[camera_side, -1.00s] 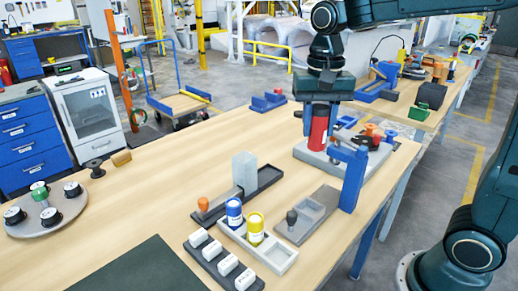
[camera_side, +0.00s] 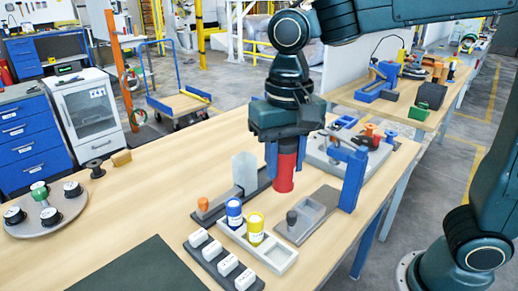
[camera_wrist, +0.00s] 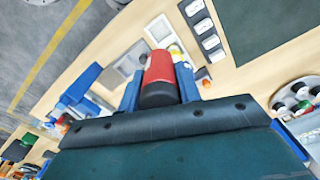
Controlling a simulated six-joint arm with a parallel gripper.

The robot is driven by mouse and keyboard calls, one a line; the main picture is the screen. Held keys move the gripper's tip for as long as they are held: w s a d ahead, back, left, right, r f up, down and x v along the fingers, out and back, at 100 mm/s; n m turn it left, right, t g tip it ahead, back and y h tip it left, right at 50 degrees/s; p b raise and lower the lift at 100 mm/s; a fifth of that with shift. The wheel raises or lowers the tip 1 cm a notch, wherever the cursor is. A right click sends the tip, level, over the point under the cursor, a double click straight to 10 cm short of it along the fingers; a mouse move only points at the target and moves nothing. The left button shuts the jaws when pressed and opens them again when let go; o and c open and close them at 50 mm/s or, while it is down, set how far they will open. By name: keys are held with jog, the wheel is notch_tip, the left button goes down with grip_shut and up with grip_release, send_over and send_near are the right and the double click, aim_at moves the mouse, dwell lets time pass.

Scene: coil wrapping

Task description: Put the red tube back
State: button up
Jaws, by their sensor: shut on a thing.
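The red tube (camera_side: 285,172) hangs upright in my gripper (camera_side: 285,150), which is shut on it. In the wrist view the red tube (camera_wrist: 158,72) sits between the two blue fingers of my gripper (camera_wrist: 160,82). In the side view the tube is behind the small grey tray and right of the dark tray; I cannot tell its exact height above the table. The light grey tube tray (camera_side: 278,257) holds the blue tube (camera_side: 234,213) and the yellow tube (camera_side: 255,229) and has an empty slot at its front right end.
A grey tray with a dark knob (camera_side: 292,218) lies right of the tube tray. A blue post frame (camera_side: 352,178) stands right of it. A dark tray (camera_side: 265,183) with a clear block (camera_side: 244,172) is behind. White blocks (camera_side: 228,265) line the front.

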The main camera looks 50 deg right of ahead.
jog(key=shift+f, duration=10)
jog(key=shift+f, duration=0.1)
jog(key=o, duration=1)
notch_tip(320, 180, up, 12)
jog(key=shift+r, duration=0.15)
